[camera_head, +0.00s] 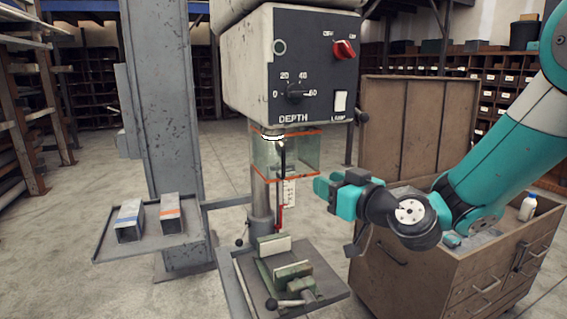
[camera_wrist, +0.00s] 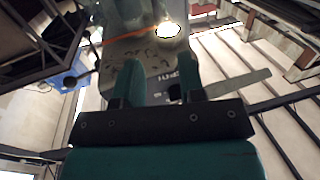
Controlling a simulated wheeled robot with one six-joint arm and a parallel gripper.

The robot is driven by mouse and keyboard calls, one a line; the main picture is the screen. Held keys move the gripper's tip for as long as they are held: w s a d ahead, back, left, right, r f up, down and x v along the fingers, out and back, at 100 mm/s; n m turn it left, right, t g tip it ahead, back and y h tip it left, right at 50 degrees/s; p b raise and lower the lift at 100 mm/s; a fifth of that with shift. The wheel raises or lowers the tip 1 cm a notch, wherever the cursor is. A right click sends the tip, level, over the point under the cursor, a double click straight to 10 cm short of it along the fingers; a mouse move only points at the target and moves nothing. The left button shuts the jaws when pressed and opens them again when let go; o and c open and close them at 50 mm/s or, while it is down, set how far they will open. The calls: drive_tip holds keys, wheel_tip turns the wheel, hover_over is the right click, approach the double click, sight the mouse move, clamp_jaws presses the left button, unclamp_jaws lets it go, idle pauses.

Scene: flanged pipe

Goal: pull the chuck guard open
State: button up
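The chuck guard (camera_head: 288,153) is a clear box with orange edges around the drill chuck (camera_head: 282,146), under the drill press head. It looks closed around the chuck. My gripper (camera_head: 322,187) is just right of and a little below the guard's lower right corner, apparently apart from it. In the wrist view my gripper's two fingers (camera_wrist: 159,80) are spread with a clear gap and nothing held between them. An orange guard edge (camera_wrist: 122,36) shows beyond the fingers there, near the bright lamp. Whether the guard has a handle cannot be made out.
The drill press head (camera_head: 310,65) hangs above the guard. A vise (camera_head: 284,270) sits on the drill table below. A grey shelf with two metal blocks (camera_head: 130,220) stands left. A wooden tool cabinet (camera_head: 480,265) with a raised lid is at right, under my arm.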

sight(283, 159)
drive_tip(key=p+x, duration=0.4)
drive_tip(key=x, duration=0.2)
drive_tip(key=p+x, duration=0.3)
drive_tip(key=x, duration=0.2)
drive_tip(key=p+x, duration=0.4)
drive_tip(key=x, duration=0.2)
drive_tip(key=shift+w+d+r+p, duration=0.2)
drive_tip(key=shift+w+d+p, duration=0.1)
drive_tip(key=shift+w, duration=0.2)
clamp_jaws()
